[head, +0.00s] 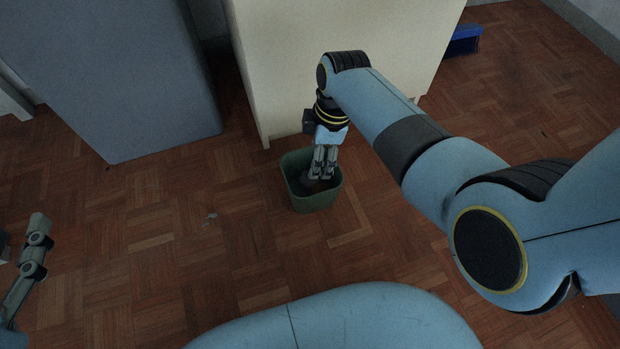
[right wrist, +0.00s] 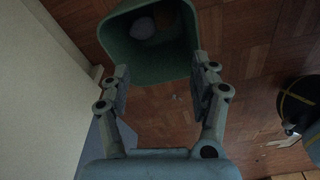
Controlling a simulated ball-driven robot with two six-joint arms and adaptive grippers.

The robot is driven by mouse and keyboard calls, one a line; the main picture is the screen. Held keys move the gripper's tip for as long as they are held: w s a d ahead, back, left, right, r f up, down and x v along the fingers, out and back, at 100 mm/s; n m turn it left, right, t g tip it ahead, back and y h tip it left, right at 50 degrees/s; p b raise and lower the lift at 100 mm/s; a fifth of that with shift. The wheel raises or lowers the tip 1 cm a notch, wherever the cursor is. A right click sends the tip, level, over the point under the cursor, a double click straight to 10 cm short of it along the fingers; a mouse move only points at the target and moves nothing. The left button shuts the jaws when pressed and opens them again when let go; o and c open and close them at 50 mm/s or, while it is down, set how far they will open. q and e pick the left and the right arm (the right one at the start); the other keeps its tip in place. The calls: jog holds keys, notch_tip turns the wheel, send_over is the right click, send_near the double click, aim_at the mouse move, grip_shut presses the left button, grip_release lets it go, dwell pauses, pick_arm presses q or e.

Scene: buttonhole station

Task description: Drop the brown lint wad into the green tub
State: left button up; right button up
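The green tub (head: 312,203) stands on the floor in front of the cream cabinet. My right gripper (head: 320,176) points down over its mouth. In the right wrist view the tub (right wrist: 155,73) lies just beyond the fingertips of my right gripper (right wrist: 163,72). These fingers are apart with nothing between them. Inside the tub is a dim brown lump (right wrist: 165,18), which looks like the lint wad, beside a pale grey lump (right wrist: 142,28). My left gripper (head: 36,240) is at the left edge, partly cut off, and its opening is unclear.
The cream cabinet (head: 285,60) stands close behind the tub, with a grey-blue cabinet (head: 120,80) to its left. A blue object (head: 463,40) lies at the back right. A small grey scrap (head: 210,217) lies on the otherwise open parquet left of the tub.

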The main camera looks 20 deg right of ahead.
notch_tip(320, 180, up, 12)
jog(key=d, duration=0.1)
jog(key=shift+s+d, duration=0.2)
jog(key=shift+d, duration=0.15)
jog(key=shift+f, duration=0.1)
dwell(0.4)
